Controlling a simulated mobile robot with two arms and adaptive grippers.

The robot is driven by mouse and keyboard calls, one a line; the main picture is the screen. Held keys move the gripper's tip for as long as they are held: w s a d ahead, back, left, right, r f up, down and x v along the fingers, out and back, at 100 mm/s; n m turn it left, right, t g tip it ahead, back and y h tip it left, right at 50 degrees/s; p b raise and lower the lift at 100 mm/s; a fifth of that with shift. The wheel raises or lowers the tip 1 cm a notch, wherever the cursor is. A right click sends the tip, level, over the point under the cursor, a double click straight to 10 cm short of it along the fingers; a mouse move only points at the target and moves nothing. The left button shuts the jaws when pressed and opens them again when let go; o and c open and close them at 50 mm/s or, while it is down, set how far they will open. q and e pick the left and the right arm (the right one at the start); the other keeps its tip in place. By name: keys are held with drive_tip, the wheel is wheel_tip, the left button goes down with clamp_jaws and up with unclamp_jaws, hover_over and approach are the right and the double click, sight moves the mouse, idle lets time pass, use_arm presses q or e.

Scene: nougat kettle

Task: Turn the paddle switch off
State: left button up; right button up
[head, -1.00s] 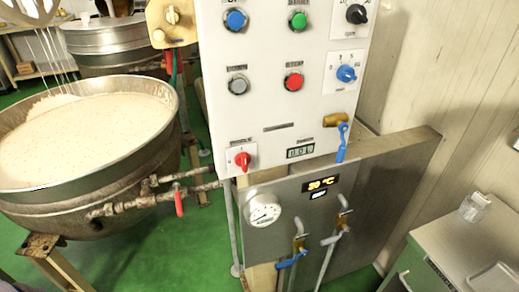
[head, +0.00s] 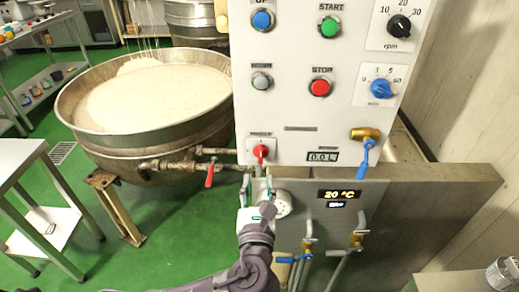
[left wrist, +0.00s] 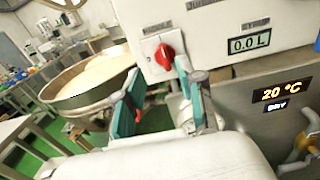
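The paddle switch (head: 261,151) is a red knob on a small white plate, low at the left of the white control panel. In the left wrist view the red knob (left wrist: 164,56) looks tilted and lies just beyond the fingers. My left gripper (head: 257,181) is just below the switch in the head view, pointing up towards it. In the left wrist view the left gripper (left wrist: 160,76) has its two teal-lined fingers apart, with nothing between them. Contact with the knob cannot be told. My right gripper is not in view.
The control panel (head: 300,120) also carries several buttons and dials. A blue-handled valve (head: 365,148) is at its lower right. A kettle (head: 75,100) of pale mass stands left, with a red-handled tap (head: 209,176). A steel box (head: 440,190) sits under the panel.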

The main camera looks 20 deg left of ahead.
sight(261, 151)
use_arm(q)
drive_tip(key=p+x, duration=0.1)
drive_tip(key=x, duration=1)
drive_tip(key=shift+w, duration=0.35)
drive_tip(key=shift+c, duration=0.3)
drive_tip(key=shift+f, duration=0.1)
clamp_jaws()
